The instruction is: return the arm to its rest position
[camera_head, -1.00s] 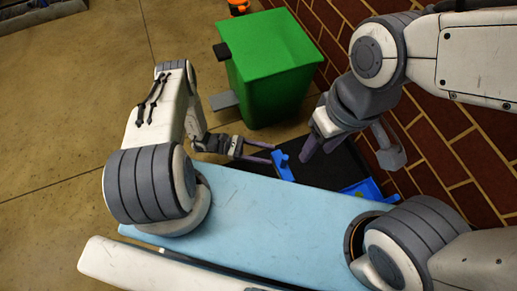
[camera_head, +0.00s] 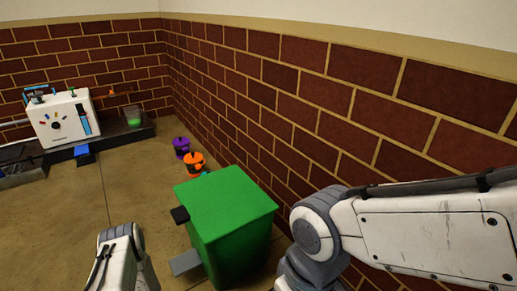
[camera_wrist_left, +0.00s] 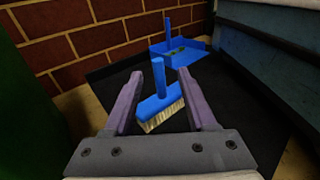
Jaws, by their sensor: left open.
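My left gripper (camera_wrist_left: 162,102) is open in the left wrist view, its two purple fingers spread apart. A blue brush with pale bristles (camera_wrist_left: 160,105) lies beyond and between the fingertips on a dark mat (camera_wrist_left: 235,110); I see no grip on it. In the head view only a white link of my left arm shows at the bottom left, and the left gripper is out of frame. My right arm comes in at the lower right of the head view; its gripper is out of frame.
A green bin (camera_head: 228,220) with a pedal stands by the brick wall (camera_head: 300,110). A blue dustpan (camera_wrist_left: 180,50) lies behind the brush. Purple (camera_head: 181,147) and orange (camera_head: 194,162) buckets stand farther back. A white machine (camera_head: 63,117) stands at far left. Open floor (camera_head: 125,180) lies between.

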